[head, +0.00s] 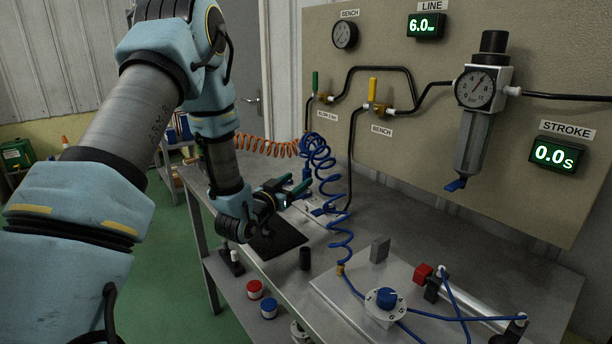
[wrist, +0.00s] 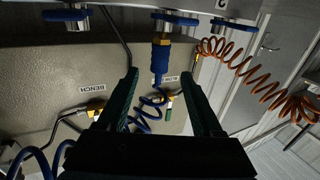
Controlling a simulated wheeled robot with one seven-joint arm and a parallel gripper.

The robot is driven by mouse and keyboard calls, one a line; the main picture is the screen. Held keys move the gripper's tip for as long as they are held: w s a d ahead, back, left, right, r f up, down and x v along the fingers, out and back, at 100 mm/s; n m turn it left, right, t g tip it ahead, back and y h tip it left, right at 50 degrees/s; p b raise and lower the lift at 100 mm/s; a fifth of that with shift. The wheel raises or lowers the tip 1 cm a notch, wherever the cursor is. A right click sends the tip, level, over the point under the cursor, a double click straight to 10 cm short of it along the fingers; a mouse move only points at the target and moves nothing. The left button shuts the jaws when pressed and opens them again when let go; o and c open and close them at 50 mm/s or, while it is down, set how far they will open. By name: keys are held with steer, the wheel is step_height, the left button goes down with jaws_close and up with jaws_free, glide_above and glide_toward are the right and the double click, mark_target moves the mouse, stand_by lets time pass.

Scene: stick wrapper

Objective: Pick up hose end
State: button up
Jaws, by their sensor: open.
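In the wrist view a blue coiled hose (wrist: 150,115) runs up to a blue-and-brass hose end (wrist: 161,58) under a blue-handled fitting. My gripper (wrist: 162,80) is open, with its two dark green fingers apart. The hose end appears between the fingers in that picture, beyond their tips, and I see no contact. In the head view my gripper (head: 304,186) is over the bench, beside the blue coil (head: 318,152). The hose end is too small and crowded to make out clearly there.
An orange coiled hose (head: 268,145) lies left of the blue coil. The panel (head: 440,50) with valves and gauges stands behind the bench (head: 410,240). A grey block (head: 379,249), a black cylinder (head: 305,258) and a blue knob (head: 386,297) stand towards the front.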

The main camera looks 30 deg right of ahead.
mark_target(305, 175)
steer(key=p+x, duration=0.3)
steer(key=x, duration=0.2)
steer(key=shift+w+d, duration=0.2)
steer(key=shift+d, duration=0.05)
steer(key=shift+w+d+f, duration=0.1)
steer(key=shift+w+d, duration=0.05)
steer(key=shift+d, duration=0.15)
jaws_close()
